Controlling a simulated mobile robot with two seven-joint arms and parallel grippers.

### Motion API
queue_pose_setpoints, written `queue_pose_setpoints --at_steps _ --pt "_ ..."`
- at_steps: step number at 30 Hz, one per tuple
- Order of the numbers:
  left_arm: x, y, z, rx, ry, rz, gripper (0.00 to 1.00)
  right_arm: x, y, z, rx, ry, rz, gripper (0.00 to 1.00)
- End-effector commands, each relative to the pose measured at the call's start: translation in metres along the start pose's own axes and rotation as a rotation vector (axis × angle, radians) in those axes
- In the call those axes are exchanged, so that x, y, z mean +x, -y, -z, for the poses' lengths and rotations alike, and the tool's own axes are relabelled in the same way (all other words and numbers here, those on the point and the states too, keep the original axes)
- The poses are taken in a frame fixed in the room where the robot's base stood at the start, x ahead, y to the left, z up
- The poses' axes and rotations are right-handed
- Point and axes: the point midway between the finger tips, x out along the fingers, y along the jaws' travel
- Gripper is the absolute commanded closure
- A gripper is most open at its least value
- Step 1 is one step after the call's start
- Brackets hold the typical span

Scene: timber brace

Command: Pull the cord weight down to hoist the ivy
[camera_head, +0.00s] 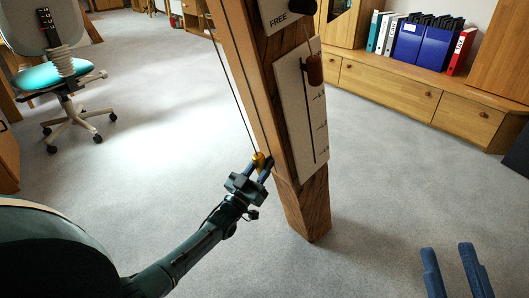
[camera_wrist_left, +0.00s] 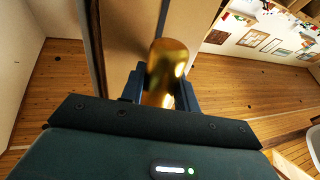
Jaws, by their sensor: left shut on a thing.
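The cord weight (camera_head: 259,160) is a small brass-coloured piece at the lower end of a thin dark cord (camera_head: 238,100), beside the timber brace (camera_head: 308,205). My left gripper (camera_head: 263,168) is shut on it. In the left wrist view the weight (camera_wrist_left: 165,72) is a shiny gold cylinder between the two fingers. My right gripper (camera_head: 455,272) is at the lower right of the head view, its two blue fingers apart with nothing between them. The ivy is not in view.
On the brace are a pale panel (camera_head: 296,110) with a slot, marks and a brown knob (camera_head: 315,70), and a plate reading FREE (camera_head: 280,15). A wooden cabinet (camera_head: 385,90) with binders stands at the back right. An office chair (camera_head: 75,100) stands left. Carpet around the brace is clear.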

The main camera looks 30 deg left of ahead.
Motion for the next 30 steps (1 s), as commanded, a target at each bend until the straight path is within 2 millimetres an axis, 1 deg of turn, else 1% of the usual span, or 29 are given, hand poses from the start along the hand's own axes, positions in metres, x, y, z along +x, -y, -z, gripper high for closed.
queue_pose_setpoints --at_steps 1,13,14,16,17,25,28,30 --pt "-0.003 -0.001 -0.004 -0.002 0.007 0.000 1.00 0.000 0.000 0.001 -0.004 -0.005 0.001 0.66" --pt "-0.005 -0.001 -0.006 -0.001 0.011 0.001 1.00 0.001 -0.001 0.002 -0.007 -0.010 0.000 0.66" --pt "-0.005 -0.001 -0.006 -0.001 0.011 0.001 0.67 0.001 -0.001 0.002 -0.007 -0.010 0.000 0.66" --pt "-0.005 -0.001 -0.006 0.000 0.011 0.001 0.61 0.001 -0.001 0.002 -0.007 -0.010 0.000 0.66" --pt "-0.005 -0.001 -0.006 0.000 0.009 0.001 0.59 0.001 -0.001 0.001 -0.007 -0.010 0.000 0.66" --pt "-0.006 0.000 -0.003 0.000 0.004 0.001 0.59 0.001 -0.001 0.003 -0.007 -0.010 0.000 0.66" --pt "-0.015 -0.001 -0.003 0.000 0.005 0.001 0.59 0.003 -0.001 0.004 -0.002 -0.001 0.000 0.66" --pt "-0.027 -0.001 -0.002 0.000 0.006 0.001 0.59 0.003 -0.001 0.005 0.008 0.016 0.000 0.66"
